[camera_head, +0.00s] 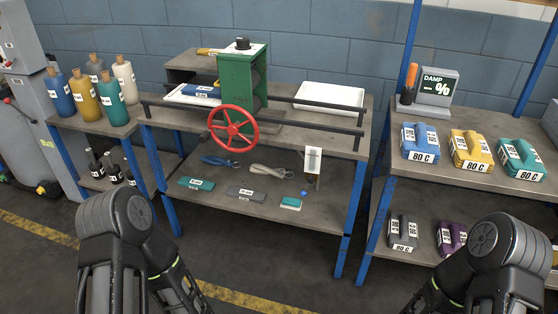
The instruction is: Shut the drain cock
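I cannot make out a thing that is clearly the drain cock. A red-tipped lever (8,101) sticks out of the grey machine (30,100) at the left edge; the machine is cut off by the frame, and I cannot tell whether this lever is the cock. A red handwheel (233,128) is on the front of a green roller stand (238,85) on the middle table. My two dark arms show at the bottom left and bottom right, well apart from these things. Their gripper fingertips are outside the picture.
The middle table (330,134) carries a white tray (330,97) and has a lower shelf of small items. Several bottles (87,100) stand on the left table. The right rack (385,160) holds blocks marked 80 C and a damp meter (437,86). Floor before the tables is clear.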

